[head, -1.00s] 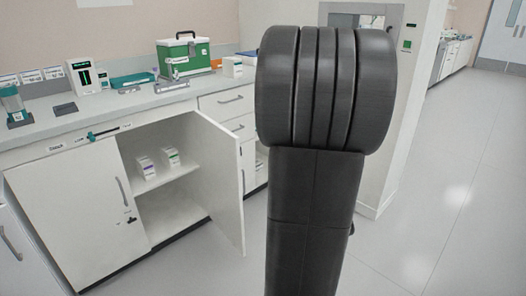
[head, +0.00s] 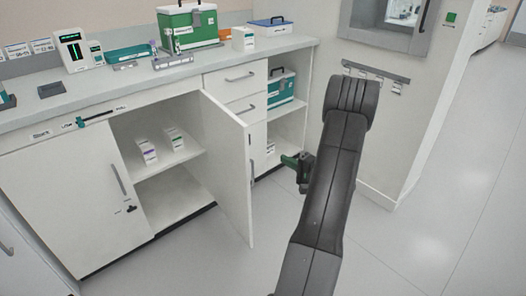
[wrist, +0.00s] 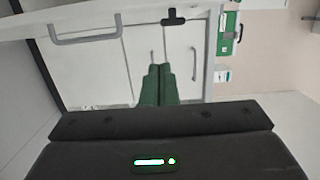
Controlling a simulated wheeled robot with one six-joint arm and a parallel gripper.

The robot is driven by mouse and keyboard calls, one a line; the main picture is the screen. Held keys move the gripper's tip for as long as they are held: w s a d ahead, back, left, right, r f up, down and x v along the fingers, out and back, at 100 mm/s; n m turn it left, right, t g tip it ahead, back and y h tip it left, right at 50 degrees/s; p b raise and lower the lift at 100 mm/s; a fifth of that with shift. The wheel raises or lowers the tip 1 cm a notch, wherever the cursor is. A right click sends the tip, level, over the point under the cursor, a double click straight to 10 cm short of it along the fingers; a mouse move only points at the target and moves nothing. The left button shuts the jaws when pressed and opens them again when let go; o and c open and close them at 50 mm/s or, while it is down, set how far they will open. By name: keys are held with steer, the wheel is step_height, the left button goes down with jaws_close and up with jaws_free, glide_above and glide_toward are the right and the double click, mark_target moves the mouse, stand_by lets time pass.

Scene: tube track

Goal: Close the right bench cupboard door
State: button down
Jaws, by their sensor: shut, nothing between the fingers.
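The right bench cupboard door (head: 228,165) stands open in the head view, swung well out from the bench front. Its grey handle (head: 252,172) shows along the side facing my gripper. My gripper (head: 290,160) is to the right of the door, with a visible gap between them, and its green fingers point left. In the wrist view the green fingers (wrist: 158,85) lie together, shut and empty, with white panels beyond them. My arm hides part of the wrist in the head view.
The left cupboard door (head: 75,200) is shut. Small boxes (head: 160,145) stand on the open cupboard's shelf. Drawers (head: 238,95) and an open bay with a green case (head: 281,88) are right of it. Floor (head: 420,250) is clear at right.

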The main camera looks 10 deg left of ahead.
steer(key=w+a+b, duration=0.2)
steer(key=a, duration=0.9)
steer(key=shift+a+b, duration=0.15)
steer(key=shift+b, duration=0.25)
steer(key=shift+a, duration=0.1)
